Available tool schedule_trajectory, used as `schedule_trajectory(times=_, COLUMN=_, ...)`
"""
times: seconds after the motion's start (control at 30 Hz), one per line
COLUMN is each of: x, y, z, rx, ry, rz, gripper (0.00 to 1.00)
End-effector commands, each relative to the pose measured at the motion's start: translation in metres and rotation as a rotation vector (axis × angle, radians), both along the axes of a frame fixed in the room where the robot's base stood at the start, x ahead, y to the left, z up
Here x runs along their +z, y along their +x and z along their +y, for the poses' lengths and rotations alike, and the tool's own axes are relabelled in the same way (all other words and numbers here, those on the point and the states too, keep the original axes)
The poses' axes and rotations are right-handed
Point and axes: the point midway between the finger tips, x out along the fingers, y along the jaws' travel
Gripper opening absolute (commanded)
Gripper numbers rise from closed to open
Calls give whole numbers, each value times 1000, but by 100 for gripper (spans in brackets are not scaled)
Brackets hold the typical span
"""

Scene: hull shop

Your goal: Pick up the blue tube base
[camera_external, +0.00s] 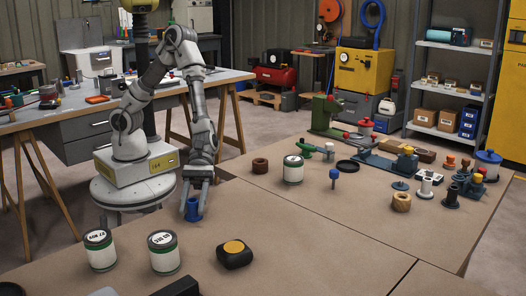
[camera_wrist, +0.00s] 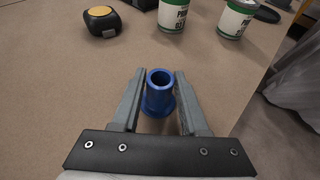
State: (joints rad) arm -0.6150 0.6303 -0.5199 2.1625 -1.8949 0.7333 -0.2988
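The blue tube base (camera_external: 192,211) stands upright on the brown table top, a round hollow tube with a wider foot. In the wrist view the blue tube base (camera_wrist: 159,92) lies between the two grey fingers of my gripper (camera_wrist: 158,88). A narrow gap shows at each side of the tube, so the fingers look open around it. In the external view my gripper (camera_external: 195,190) points down over the tube, with its fingertips at the tube's height. The lower part of the tube's foot is partly hidden in the wrist view.
Two white-and-green cans (camera_external: 100,249) (camera_external: 163,252) and a black tape measure with a yellow top (camera_external: 234,254) stand nearby on the same table. Another can (camera_external: 293,169) and a brown ring (camera_external: 260,165) are farther right. The table around the tube is clear.

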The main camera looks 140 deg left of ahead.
Motion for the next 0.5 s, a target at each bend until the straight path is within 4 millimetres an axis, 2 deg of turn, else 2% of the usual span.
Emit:
schedule_trajectory(times=0.03, x=0, y=0, z=0, rx=0, ry=0, rz=0, gripper=33)
schedule_trajectory(times=0.2, x=0, y=0, z=0, rx=0, ry=0, rz=0, gripper=2)
schedule_trajectory(times=0.23, x=0, y=0, z=0, rx=0, ry=0, rz=0, gripper=0)
schedule_trajectory(times=0.5, x=0, y=0, z=0, rx=0, ry=0, rz=0, gripper=0)
